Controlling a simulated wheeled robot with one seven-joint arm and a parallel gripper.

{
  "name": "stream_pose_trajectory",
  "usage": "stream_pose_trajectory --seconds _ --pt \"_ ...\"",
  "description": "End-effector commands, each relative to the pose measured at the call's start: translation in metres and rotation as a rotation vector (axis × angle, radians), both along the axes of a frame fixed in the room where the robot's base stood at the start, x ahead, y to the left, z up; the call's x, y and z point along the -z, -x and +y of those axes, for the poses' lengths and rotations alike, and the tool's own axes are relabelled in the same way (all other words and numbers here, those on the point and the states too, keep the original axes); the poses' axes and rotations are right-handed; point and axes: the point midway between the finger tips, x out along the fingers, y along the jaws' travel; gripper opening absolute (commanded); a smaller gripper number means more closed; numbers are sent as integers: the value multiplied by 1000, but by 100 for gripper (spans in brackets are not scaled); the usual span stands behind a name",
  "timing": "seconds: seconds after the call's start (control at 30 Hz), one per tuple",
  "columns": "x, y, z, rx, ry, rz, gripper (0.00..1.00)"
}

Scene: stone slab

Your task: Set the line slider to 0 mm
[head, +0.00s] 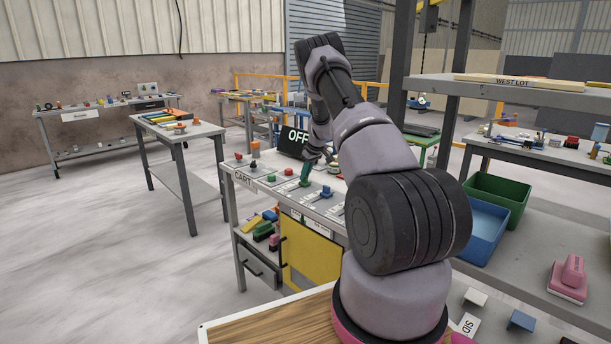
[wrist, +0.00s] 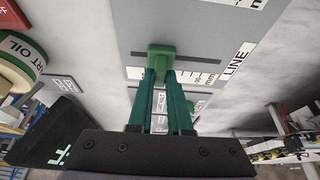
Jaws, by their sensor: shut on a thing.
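The line slider is a green knob (wrist: 161,55) in a dark straight slot on a grey panel (wrist: 205,38) in the wrist view. A white label reading LINE (wrist: 236,62) and a printed scale (wrist: 204,78) lie beside the slot. The knob sits towards the slot's left end in that view; the scale figures are too small to read. My gripper (wrist: 162,74), with two green fingers, is shut on the knob. In the head view my gripper (head: 306,174) is low over the control bench (head: 236,190); the knob cannot be told apart from the fingers there.
A blue slider knob (head: 327,191) stands close to the right of my gripper. A dark display reading OFF (head: 297,141) stands behind it. Red and green knobs (head: 272,177) sit to the left. A shelf rack (head: 520,95) with bins stands at the right.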

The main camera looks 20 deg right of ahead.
Motion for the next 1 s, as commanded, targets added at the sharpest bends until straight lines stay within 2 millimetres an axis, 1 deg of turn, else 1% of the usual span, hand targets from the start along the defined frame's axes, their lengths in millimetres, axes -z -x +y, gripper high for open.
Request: stream_pose_trajectory --seconds 0.47,0.7,0.93,0.97,1.0 --pt "0 0 0 0 0 0 0" --pt "0 8 21 0 -2 2 0" --pt "0 8 21 0 0 1 0" --pt "0 8 21 1 0 1 28" --pt "0 8 21 1 0 1 44"
